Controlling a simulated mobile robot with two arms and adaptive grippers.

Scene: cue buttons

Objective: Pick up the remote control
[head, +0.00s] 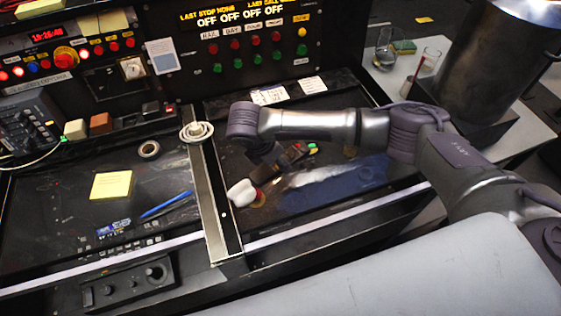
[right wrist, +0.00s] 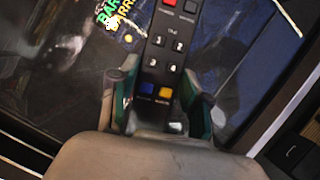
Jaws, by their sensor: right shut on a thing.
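The remote control (right wrist: 170,45) is long and dark, with numbered keys, a red key near its far end and blue and yellow keys near my gripper. My right gripper (right wrist: 162,100) has a finger on either side of its near end and is shut on it. In the head view the remote (head: 292,156) shows as a dark bar over the right console tray, below my right wrist. My right gripper (head: 262,152) is partly hidden there by my arm. I cannot tell whether the remote still touches the tray. My left gripper is in neither view.
A white lump (head: 242,192) lies by the metal divider (head: 212,195). A tape roll (head: 149,149), yellow notes (head: 112,185) and a blue pen (head: 166,204) lie in the left tray. A button panel (head: 250,45) rises behind. A large metal pot (head: 485,50) stands at right.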

